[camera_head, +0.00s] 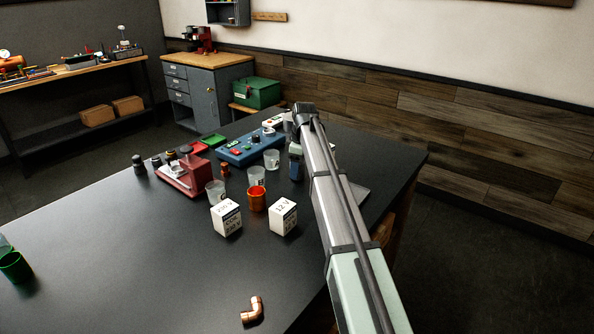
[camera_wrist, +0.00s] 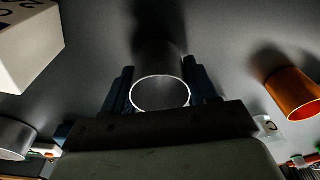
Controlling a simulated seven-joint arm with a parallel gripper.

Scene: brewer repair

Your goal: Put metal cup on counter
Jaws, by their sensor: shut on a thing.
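In the wrist view, my gripper (camera_wrist: 160,84) has its dark blue fingers on both sides of a grey metal cup (camera_wrist: 160,95) and is shut on it. The cup's round open mouth faces the camera. A long shadow lies beyond it on the grey surface. I cannot tell whether its base touches that surface. In the head view, my arm reaches over the right side of the dark table (camera_head: 110,240). The arm partly hides the area around its end, and I cannot make out the held cup there. A wooden-topped grey cabinet (camera_head: 210,95) stands at the back.
An orange cup (camera_head: 257,198), two white boxes (camera_head: 226,217) and several clear or grey cups (camera_head: 216,190) stand close together. A red device (camera_head: 187,175) and a blue panel (camera_head: 250,147) lie behind them. A copper elbow (camera_head: 252,310) lies at the front. The table's left-middle is clear.

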